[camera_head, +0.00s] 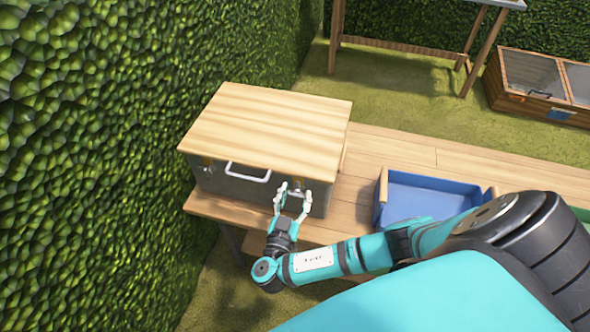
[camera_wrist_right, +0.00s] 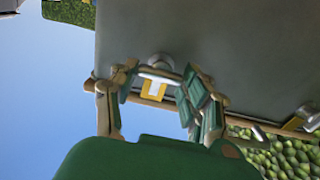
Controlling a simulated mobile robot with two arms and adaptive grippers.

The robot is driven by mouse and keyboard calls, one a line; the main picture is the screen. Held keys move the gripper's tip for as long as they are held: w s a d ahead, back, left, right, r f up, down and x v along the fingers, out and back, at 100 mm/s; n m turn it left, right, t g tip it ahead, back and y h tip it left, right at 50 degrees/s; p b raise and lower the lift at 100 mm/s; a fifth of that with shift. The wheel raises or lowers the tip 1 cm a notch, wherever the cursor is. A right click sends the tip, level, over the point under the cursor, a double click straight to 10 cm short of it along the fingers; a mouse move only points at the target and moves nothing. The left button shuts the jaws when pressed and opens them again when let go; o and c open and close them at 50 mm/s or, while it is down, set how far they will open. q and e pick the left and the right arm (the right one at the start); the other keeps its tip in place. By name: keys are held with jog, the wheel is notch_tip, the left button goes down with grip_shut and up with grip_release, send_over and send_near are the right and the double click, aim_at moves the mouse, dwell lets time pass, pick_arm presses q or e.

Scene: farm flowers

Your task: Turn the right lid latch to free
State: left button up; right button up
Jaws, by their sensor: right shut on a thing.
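A grey metal box (camera_head: 225,182) with a pale wooden lid (camera_head: 265,125) stands on a wooden bench. A white handle (camera_head: 248,173) is on its front. The right lid latch (camera_head: 297,188) is on the front, near the right corner. My right gripper (camera_head: 293,197) is at this latch. In the right wrist view my right gripper (camera_wrist_right: 165,84) has its fingers on both sides of the silvery latch piece (camera_wrist_right: 160,73), shut on it. A yellow bracket (camera_wrist_right: 153,91) shows beside it. The left latch (camera_head: 207,164) is free of any gripper. My left gripper is not in view.
A blue tray (camera_head: 430,190) stands on the bench (camera_head: 365,160), right of the box. A tall hedge (camera_head: 100,150) is close on the left. A glass-topped wooden frame (camera_head: 535,85) and a table stand on the grass behind.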

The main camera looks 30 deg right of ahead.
jog(key=shift+f+n, duration=0.1)
jog(key=shift+n, duration=0.2)
jog(key=n+b, duration=0.1)
jog(key=n, duration=0.1)
jog(key=shift+n, duration=0.3)
jog(key=n, duration=0.4)
jog(key=shift+a+n, duration=0.1)
jog(key=shift+n, duration=0.2)
jog(key=n+p, duration=0.1)
jog(key=n, duration=0.4)
jog(key=shift+w, duration=0.15)
jog(key=n+p, duration=0.1)
jog(key=n, duration=0.4)
jog(key=shift+f, duration=0.1)
jog(key=shift+n, duration=0.3)
jog(key=o, duration=1.2)
jog(key=shift+c, duration=0.2)
